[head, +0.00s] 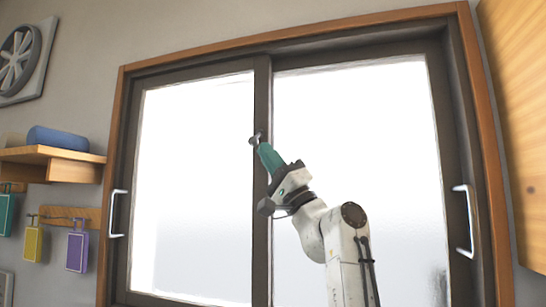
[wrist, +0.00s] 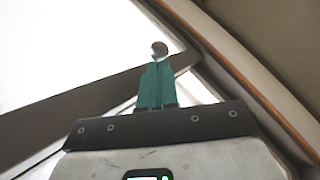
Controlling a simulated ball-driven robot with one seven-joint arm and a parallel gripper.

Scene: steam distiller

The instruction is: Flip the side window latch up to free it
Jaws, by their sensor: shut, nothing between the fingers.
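The sliding window has two bright panes and a dark frame. A small grey metal piece with a rounded end, which looks like the latch (head: 254,139), shows at the dark middle stile (head: 262,100) in the head view. It also shows as a round grey knob in the wrist view (wrist: 159,48). My gripper (head: 264,149) is at the latch, its teal fingers closed together with nothing between them. In the wrist view the fingertips (wrist: 157,68) sit just below the knob. I cannot tell whether they touch it, nor which way the latch is turned.
White handles are on the left sash (head: 117,213) and right sash (head: 466,220). A wooden shelf (head: 50,155) with a blue roll (head: 58,139) is at left, with tags hanging below. A wooden cabinet (head: 518,130) is close at right. A fan (head: 20,58) is at upper left.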

